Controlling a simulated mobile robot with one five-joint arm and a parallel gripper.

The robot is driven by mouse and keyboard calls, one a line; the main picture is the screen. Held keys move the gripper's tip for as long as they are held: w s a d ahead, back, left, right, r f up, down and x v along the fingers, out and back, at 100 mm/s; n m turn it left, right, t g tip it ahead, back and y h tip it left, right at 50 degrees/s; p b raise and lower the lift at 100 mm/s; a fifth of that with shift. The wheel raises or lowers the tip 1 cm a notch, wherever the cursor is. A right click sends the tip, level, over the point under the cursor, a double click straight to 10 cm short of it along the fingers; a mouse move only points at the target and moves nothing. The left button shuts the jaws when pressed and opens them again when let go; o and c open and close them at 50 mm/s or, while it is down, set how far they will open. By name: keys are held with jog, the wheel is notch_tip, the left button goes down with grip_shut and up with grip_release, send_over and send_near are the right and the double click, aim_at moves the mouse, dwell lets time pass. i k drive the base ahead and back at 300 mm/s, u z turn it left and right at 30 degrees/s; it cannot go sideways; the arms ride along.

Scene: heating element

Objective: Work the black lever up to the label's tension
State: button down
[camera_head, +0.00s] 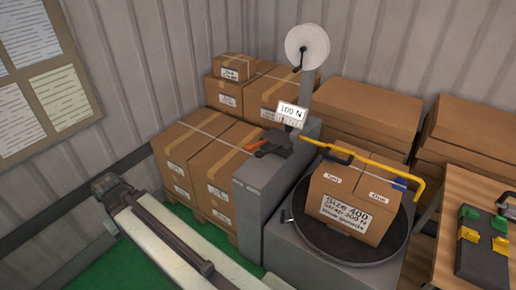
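A black tool (274,142) with an orange handle (252,147) sits on top of the grey stand (262,190); I cannot make out clearly which of its dark parts is the lever. A white readout (291,113) above it says 100 N. A carton (346,207) stands on the round black turntable (347,247); its label reads "Size 400" and a strap line that seems to say 300 N. A yellow bar (360,157) with a black grip (335,153) and a blue part (400,184) reaches over the carton. The dark end of my arm (107,185) is at lower left, far from the tool; its fingers are not distinguishable.
Strapped cartons (188,154) are stacked left of and behind the stand. A white reel (306,46) stands above it. More brown cartons (366,108) fill the back. A wooden table (453,211) at right holds a dark board with green and yellow pieces (469,235). Green floor (95,262) shows at lower left.

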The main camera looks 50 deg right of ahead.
aim_at(258, 154)
jog(key=z, duration=0.05)
jog(key=i, duration=1)
jog(key=u, duration=0.05)
